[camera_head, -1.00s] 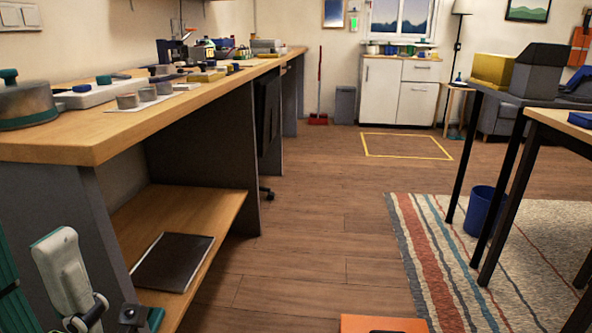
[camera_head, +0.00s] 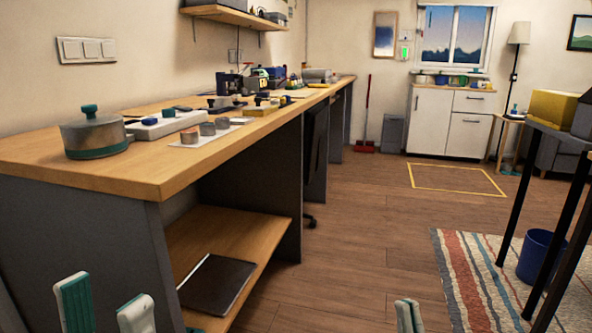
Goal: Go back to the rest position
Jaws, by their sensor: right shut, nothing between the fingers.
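My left gripper (camera_head: 106,308) shows at the bottom left, its two pale, green-edged fingers apart with nothing visible between them, so it is open. It is in front of the grey end panel of the workbench (camera_head: 75,180). My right gripper (camera_head: 408,316) shows at the bottom edge, right of the middle, its fingertips together and empty, over the wooden floor. Only the finger ends of both grippers are in view; the arms are hidden below the frame.
A lidded pot (camera_head: 95,138), a white power strip (camera_head: 165,124) and small cylinders stand on the bench. A black folder (camera_head: 217,284) lies on the lower shelf. A striped rug (camera_head: 478,290) and a blue bin (camera_head: 541,255) are at the right. The floor between is clear.

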